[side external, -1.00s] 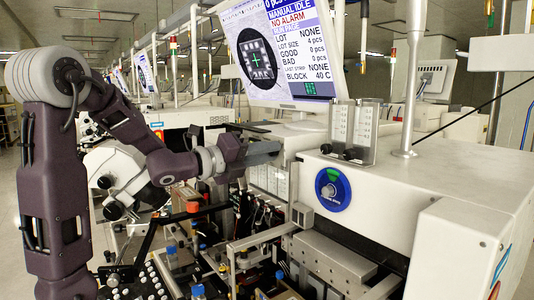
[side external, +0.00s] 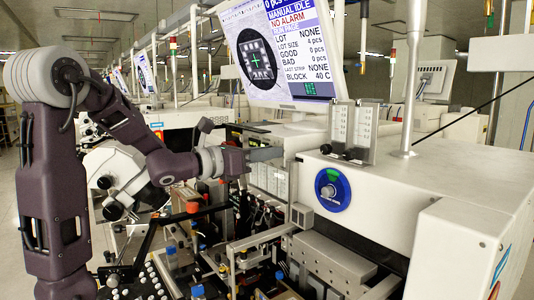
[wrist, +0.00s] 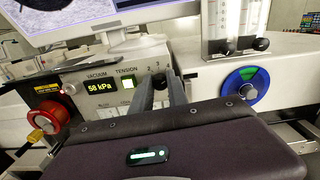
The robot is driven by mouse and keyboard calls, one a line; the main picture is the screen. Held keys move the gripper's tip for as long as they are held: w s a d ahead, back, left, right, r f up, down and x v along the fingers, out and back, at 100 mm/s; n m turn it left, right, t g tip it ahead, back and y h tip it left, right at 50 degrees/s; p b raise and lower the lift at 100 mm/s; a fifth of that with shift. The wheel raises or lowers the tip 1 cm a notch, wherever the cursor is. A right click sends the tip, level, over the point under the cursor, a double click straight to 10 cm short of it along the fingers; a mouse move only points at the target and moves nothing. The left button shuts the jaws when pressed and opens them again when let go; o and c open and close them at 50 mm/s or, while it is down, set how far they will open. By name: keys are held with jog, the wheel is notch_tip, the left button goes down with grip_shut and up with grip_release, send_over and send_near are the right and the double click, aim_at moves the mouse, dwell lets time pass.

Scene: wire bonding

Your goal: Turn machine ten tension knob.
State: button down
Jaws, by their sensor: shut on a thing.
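The tension knob (wrist: 161,73) is a small dark knob on the white machine's front panel, right of the word TENSION and beside printed numbers in the wrist view. My gripper (wrist: 161,82) has its two grey fingers closed on either side of this knob, covering much of it. In the side view my gripper (side external: 279,155) reaches the panel under the monitor, and the knob itself is hidden there. The knob's pointer cannot be made out.
A red knob (wrist: 46,117) is at left. A blue dial (side external: 332,190) is on the right housing, below flow tubes (side external: 353,131). The monitor (side external: 280,50) hangs above.

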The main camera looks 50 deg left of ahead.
jog(key=shift+m, duration=1.8)
jog(key=c, duration=1.3)
grip_release()
jog(key=s, duration=0.7)
